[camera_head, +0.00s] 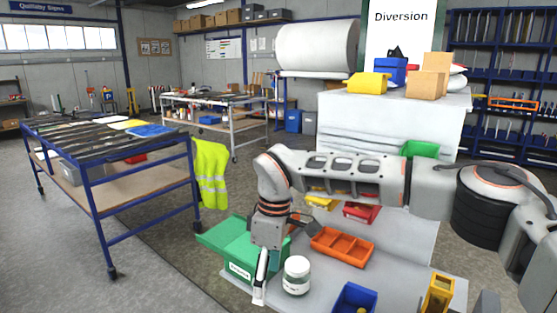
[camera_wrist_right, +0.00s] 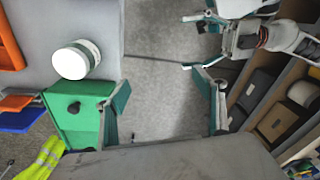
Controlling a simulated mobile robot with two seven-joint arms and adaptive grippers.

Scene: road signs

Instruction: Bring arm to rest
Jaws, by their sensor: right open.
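My right arm reaches in from the right in the head view. Its gripper (camera_head: 280,250) points down over the green box (camera_head: 224,240), beside a white-lidded jar (camera_head: 296,276). In the right wrist view the gripper's two fingers (camera_wrist_right: 160,85) stand wide apart with only grey floor between them. The jar (camera_wrist_right: 76,60) and the green box (camera_wrist_right: 74,118) are to the left of the fingers there. No left arm shows in the head view.
An orange tray (camera_head: 342,246), a blue bin (camera_head: 355,298) and a yellow holder (camera_head: 438,294) lie on the grey bench. A blue-framed table (camera_head: 105,201) with a yellow vest (camera_head: 210,172) stands to the left. Floor between it and the bench is clear.

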